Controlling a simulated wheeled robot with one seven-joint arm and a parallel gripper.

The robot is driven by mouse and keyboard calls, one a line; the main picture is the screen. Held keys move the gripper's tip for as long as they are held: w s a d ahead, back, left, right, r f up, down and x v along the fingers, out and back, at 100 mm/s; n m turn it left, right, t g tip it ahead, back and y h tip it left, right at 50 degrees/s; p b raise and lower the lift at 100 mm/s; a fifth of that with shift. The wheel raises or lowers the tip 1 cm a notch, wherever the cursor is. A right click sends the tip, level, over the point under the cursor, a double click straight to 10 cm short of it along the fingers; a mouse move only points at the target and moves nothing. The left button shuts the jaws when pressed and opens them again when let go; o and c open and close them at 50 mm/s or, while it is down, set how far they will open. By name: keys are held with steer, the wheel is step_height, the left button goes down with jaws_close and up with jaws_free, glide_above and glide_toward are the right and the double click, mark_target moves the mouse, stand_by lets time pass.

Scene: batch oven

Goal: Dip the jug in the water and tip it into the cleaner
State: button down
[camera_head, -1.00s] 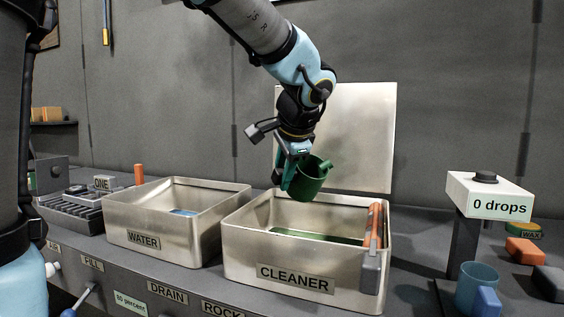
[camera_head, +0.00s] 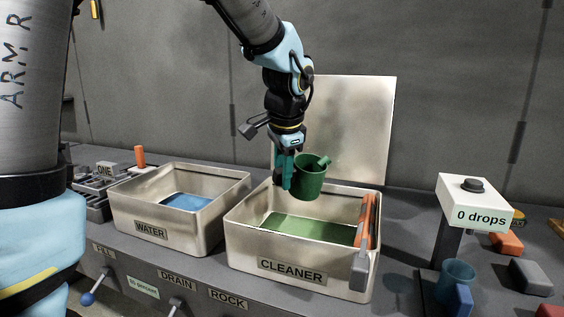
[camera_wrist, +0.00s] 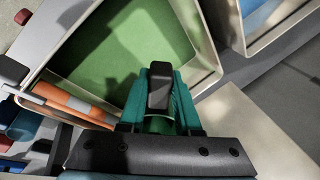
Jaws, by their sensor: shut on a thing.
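My gripper (camera_head: 286,178) is shut on the green jug (camera_head: 311,177) and holds it above the cleaner tank. The jug looks about upright, with its mouth up. Its inside is hidden, so I cannot tell whether it holds water. The steel cleaner tank (camera_head: 244,246) is open and has green in its bottom. The steel water tank (camera_head: 205,238) stands to its left, with blue water (camera_head: 186,202) inside. In the wrist view, the teal fingers (camera_wrist: 160,100) close around a dark part, with the green cleaner floor (camera_wrist: 125,45) beyond.
A raised lid (camera_head: 345,130) stands behind the cleaner tank. An orange bar with a grey end (camera_head: 367,225) is on its right rim. A post with a "0 drops" box (camera_head: 470,200), a blue mug (camera_head: 455,280) and several blocks are at the right.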

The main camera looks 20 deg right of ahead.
steer(key=shift+s+r+g+p, duration=0.2)
steer(key=shift+g+p, duration=0.6)
steer(key=shift+p, duration=1.15)
steer(key=g+p, duration=0.1)
steer(key=p, duration=0.2)
steer(key=shift+s+g, duration=0.15)
steer(key=shift+g, duration=0.25)
steer(key=shift+r+p, duration=0.15)
steer(key=shift+p, duration=0.3)
steer(key=shift+s+d+r+p, duration=0.1)
steer(key=shift+r+p, duration=1.4)
steer(key=shift+r, duration=0.7)
